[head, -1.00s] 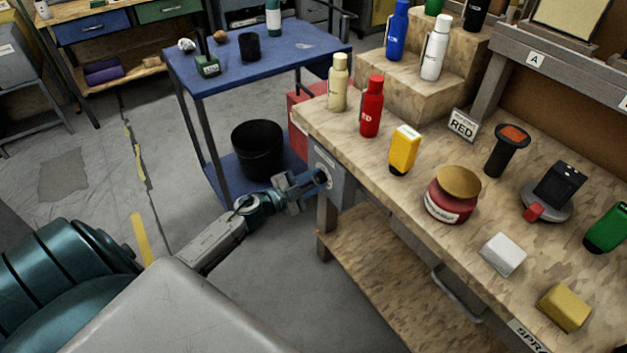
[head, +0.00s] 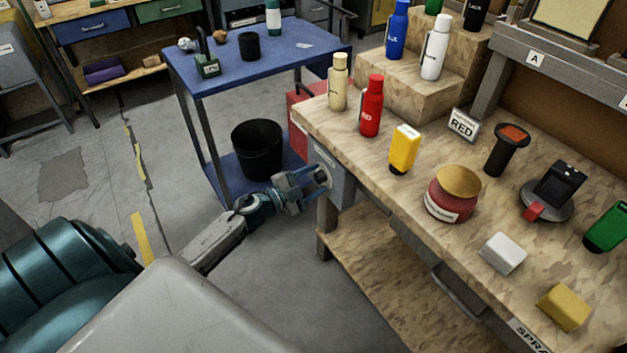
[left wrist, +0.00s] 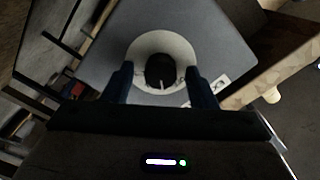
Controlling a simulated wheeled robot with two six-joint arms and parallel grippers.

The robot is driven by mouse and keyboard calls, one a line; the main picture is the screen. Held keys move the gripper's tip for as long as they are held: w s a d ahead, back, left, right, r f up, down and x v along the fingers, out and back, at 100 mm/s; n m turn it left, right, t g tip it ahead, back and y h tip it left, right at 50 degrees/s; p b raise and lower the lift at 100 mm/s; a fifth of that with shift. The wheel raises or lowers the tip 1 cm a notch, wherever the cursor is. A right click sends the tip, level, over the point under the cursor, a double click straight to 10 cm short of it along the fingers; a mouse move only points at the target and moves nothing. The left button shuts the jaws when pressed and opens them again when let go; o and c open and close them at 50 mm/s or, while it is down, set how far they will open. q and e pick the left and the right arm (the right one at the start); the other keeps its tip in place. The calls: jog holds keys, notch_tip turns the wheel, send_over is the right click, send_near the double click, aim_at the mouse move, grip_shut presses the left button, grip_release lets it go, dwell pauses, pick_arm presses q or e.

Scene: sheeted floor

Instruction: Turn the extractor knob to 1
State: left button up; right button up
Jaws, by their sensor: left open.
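The extractor knob (left wrist: 160,71) is a dark round knob on a pale round dial (left wrist: 160,43) in the left wrist view. A small light pointer mark shows at the knob's lower edge in that view; the dial numbers are too small to read. The dial sits on a grey box (head: 342,182) at the end of the workbench. My left gripper (head: 322,178) is at the front of this box, facing the knob. In the left wrist view its two fingers (left wrist: 160,84) are open, one on each side of the knob. I cannot tell whether they touch it.
The wooden workbench (head: 380,192) is beside the box and carries several bottles, a red jar (head: 453,196) and blocks. A blue cart (head: 262,72) with a black bin (head: 257,150) stands behind my left arm. The floor in front is clear.

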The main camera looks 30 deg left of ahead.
pick_arm(q)
jog(key=shift+s+a, duration=0.1)
jog(key=shift+s, duration=0.05)
jog(key=b+v, duration=0.1)
jog(key=v, duration=0.9)
jog(key=shift+s+b, duration=0.25)
jog(key=shift+b, duration=0.15)
pick_arm(e)
jog(key=shift+w+a+r, duration=0.1)
jog(key=shift+w+r, duration=0.15)
jog(key=shift+r, duration=0.7)
jog(key=shift+w+a+r, duration=0.1)
jog(key=shift+w+r, duration=0.1)
jog(key=shift+r, duration=0.75)
jog(key=shift+w+r, duration=0.25)
jog(key=shift+r, duration=0.7)
